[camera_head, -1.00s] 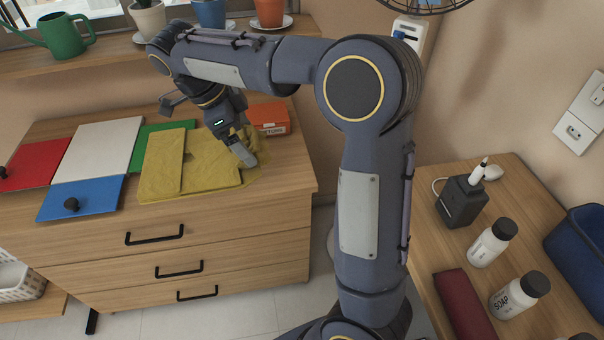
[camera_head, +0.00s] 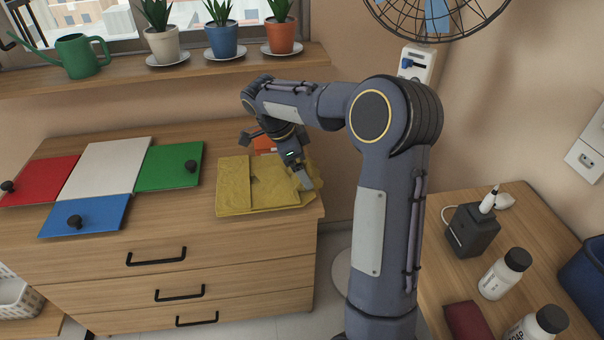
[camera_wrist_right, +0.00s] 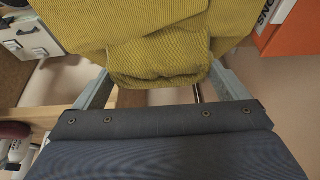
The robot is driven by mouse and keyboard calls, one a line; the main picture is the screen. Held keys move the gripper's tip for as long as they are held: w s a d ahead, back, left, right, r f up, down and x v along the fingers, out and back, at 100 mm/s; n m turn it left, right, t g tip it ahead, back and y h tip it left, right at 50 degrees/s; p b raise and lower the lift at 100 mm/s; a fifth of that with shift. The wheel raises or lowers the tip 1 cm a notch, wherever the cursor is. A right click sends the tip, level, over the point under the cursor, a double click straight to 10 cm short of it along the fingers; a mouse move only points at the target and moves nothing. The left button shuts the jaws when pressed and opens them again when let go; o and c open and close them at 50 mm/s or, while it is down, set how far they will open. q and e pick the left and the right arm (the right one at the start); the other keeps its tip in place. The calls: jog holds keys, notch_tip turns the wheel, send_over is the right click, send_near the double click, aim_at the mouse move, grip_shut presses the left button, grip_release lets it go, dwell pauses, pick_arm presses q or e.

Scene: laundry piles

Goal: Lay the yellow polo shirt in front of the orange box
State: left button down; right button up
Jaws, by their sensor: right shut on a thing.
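The yellow polo shirt (camera_head: 262,192) lies folded on the right end of the dresser top, near its front right corner. My right gripper (camera_head: 303,180) is at the shirt's right side, shut on a bunched part of the cloth. In the right wrist view the yellow cloth (camera_wrist_right: 160,60) fills the space between the fingers (camera_wrist_right: 160,88). The orange box (camera_head: 264,143) stands behind the shirt, partly hidden by my right arm; it also shows in the right wrist view (camera_wrist_right: 288,35) at the upper right. My left gripper is not in view.
Red (camera_head: 40,180), white (camera_head: 105,170), green (camera_head: 168,168) and blue (camera_head: 88,217) panels lie left of the shirt; some have black knobs. Potted plants (camera_head: 223,38) stand on the shelf above. A side table (camera_head: 450,285) with bottles is at the right.

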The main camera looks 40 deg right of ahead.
jog(key=shift+f, duration=1.6)
jog(key=shift+f+b, duration=0.1)
jog(key=shift+b, duration=0.2)
jog(key=o, duration=0.6)
jog(key=shift+f, duration=0.1)
jog(key=shift+o, duration=0.6)
jog(key=shift+r, duration=0.3)
jog(key=p+v, duration=0.2)
jog(key=v, duration=1)
jog(key=s+a+f+n+t+y, duration=0.1)
jog(key=s+a+n+t+y, duration=0.1)
jog(key=s+a+n, duration=0.2)
jog(key=s+a+f+n+t+y, duration=0.2)
jog(key=s+a+n, duration=0.3)
jog(key=s+n, duration=0.5)
jog(key=s+a+f+n+t+y, duration=0.2)
jog(key=s+a+n, duration=0.3)
jog(key=s+n, duration=0.3)
jog(key=s+t+y, duration=0.1)
jog(key=s, duration=0.2)
jog(key=shift+a+t+y, duration=0.2)
jog(key=shift+t+y, duration=0.1)
jog(key=shift+s+f, duration=0.1)
